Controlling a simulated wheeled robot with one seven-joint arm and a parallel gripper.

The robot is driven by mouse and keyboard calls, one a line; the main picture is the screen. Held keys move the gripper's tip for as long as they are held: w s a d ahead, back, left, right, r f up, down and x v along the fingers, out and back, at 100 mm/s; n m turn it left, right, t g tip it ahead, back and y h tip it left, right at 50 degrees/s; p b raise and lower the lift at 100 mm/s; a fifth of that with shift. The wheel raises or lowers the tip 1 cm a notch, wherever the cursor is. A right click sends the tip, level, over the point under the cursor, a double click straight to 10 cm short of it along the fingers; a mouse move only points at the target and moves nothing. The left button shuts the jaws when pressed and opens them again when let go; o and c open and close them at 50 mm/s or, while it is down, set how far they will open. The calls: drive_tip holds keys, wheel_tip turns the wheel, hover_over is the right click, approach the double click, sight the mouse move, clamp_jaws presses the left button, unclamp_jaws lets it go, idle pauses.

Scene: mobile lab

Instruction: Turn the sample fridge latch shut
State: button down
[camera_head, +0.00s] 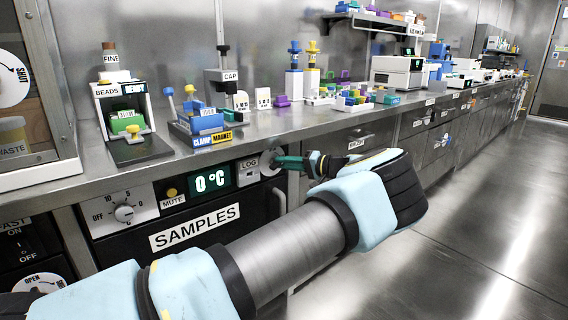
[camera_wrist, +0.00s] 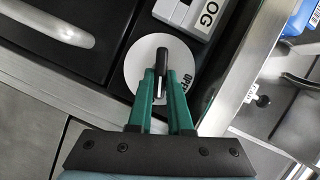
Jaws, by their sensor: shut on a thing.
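The sample fridge (camera_head: 120,246) is the dark unit under the counter with a SAMPLES label and a 0 °C display. Its latch is a small black handle (camera_wrist: 162,60) on a round white dial (camera_wrist: 139,64), at the right end of the panel. The dial shows partly in the head view (camera_head: 267,163). In the wrist view the word OPEN is at the dial's right side, partly behind a finger. My gripper (camera_head: 283,162) has its green fingers on either side of the latch handle, shut on it. In the wrist view the gripper (camera_wrist: 161,88) points up at the dial.
The LOG button box (camera_head: 247,171) sits just left of the dial, close to my fingers. The counter edge (camera_head: 330,127) runs above my gripper. A pale curved handle (camera_wrist: 52,22) is at the wrist view's upper left. The floor (camera_head: 450,220) at right is clear.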

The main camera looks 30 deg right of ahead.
drive_tip(key=m, duration=0.2)
drive_tip(key=m+t+y, duration=0.1)
drive_tip(key=shift+d+f+m, duration=0.1)
drive_tip(key=shift+f+m, duration=0.15)
drive_tip(key=shift+m, duration=0.05)
idle(0.4)
drive_tip(key=c, duration=0.8)
unclamp_jaws()
drive_tip(key=shift+c, duration=0.2)
drive_tip(key=v, duration=1)
drive_tip(key=shift+s+d+f+b, duration=0.2)
drive_tip(key=shift+s+d+b, duration=0.1)
drive_tip(key=shift+b, duration=0.1)
